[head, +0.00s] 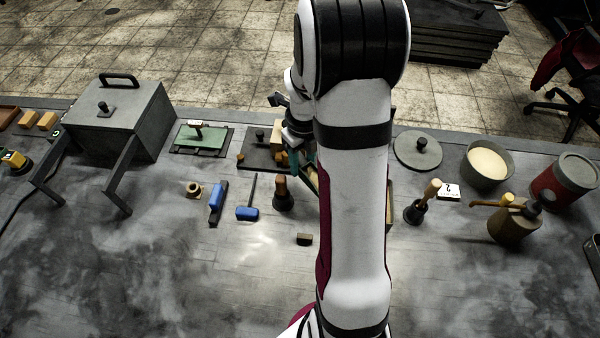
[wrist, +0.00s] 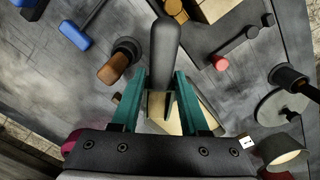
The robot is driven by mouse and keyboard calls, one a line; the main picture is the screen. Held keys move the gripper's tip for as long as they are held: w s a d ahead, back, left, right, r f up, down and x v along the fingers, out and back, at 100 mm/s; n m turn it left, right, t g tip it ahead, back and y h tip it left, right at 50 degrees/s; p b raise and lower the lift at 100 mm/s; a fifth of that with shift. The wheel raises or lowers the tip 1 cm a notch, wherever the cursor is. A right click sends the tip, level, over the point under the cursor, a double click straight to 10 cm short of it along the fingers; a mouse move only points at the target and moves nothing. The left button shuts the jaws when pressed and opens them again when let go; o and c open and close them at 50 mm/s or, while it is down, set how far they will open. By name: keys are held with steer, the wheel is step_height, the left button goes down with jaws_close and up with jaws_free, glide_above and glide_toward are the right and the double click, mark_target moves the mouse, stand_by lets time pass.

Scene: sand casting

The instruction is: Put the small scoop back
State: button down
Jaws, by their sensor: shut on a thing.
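My gripper (wrist: 160,88) has green fingers and is shut on a dark grey, round-ended thing (wrist: 164,48), which I take to be the small scoop. It juts out beyond the fingertips, and a pale area shows between the fingers behind it. Which part of the scoop is gripped is not clear. In the head view my arm covers most of the gripper, with only a bit of green finger (head: 309,156) showing above the table. The scoop cannot be made out surely there.
A round lid (head: 418,150), a sand bowl (head: 488,163) and a brown can (head: 514,222) stand right. A large grey box (head: 118,118) is at left. The front table is mostly clear.

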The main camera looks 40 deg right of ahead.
steer(key=f, duration=0.3)
steer(key=w+f, duration=0.1)
steer(key=shift+a+f, duration=0.25)
steer(key=shift+f, duration=0.1)
steer(key=shift+f, duration=0.15)
steer(key=c, duration=0.7)
jaws_free()
